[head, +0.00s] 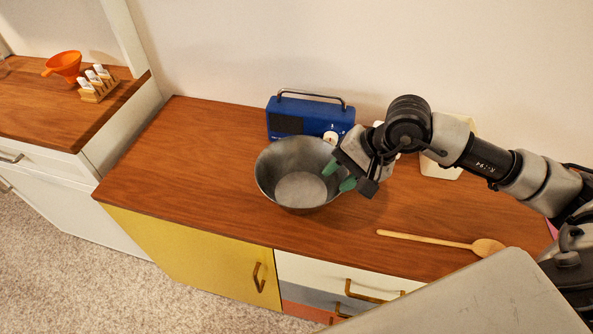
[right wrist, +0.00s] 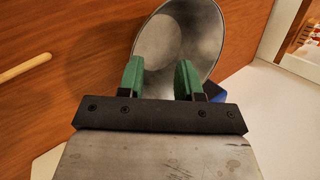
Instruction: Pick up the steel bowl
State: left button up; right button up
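The steel bowl (head: 283,164) stands upright and looks empty on the wooden counter (head: 180,165), in front of a blue radio. My right gripper (head: 339,176) is at the bowl's right rim, its green fingertips apart. One fingertip shows over the inside of the bowl and the other near the outer edge. In the right wrist view the bowl (right wrist: 190,35) lies beyond and partly between the open fingers (right wrist: 160,78). Whether the fingers touch the rim, I cannot tell. My left gripper is not in view.
The blue radio (head: 302,112) stands close behind the bowl. A wooden spoon (head: 440,240) lies at the front right. A pale object (head: 440,168) is partly hidden behind my right arm. An orange funnel (head: 65,65) and a small rack (head: 98,87) are on the left counter. The counter left of the bowl is clear.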

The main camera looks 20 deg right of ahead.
jog(key=w+d+h, duration=0.1)
jog(key=d+h, duration=0.1)
jog(key=d, duration=0.2)
send_over(335, 190)
jog(key=s+d, duration=0.1)
notch_tip(335, 190, down, 5)
jog(key=shift+n+h, duration=0.3)
jog(key=shift+n, duration=0.1)
jog(key=x, duration=0.1)
jog(key=p+x, duration=0.1)
jog(key=x, duration=0.1)
jog(key=p+x, duration=0.1)
jog(key=x, duration=0.1)
jog(key=shift+s+d+f, duration=0.2)
jog(key=shift+s, duration=0.2)
jog(key=shift+w+f, duration=0.1)
jog(key=shift+f, duration=0.1)
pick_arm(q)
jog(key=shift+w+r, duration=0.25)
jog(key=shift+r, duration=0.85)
pick_arm(e)
grip_shut()
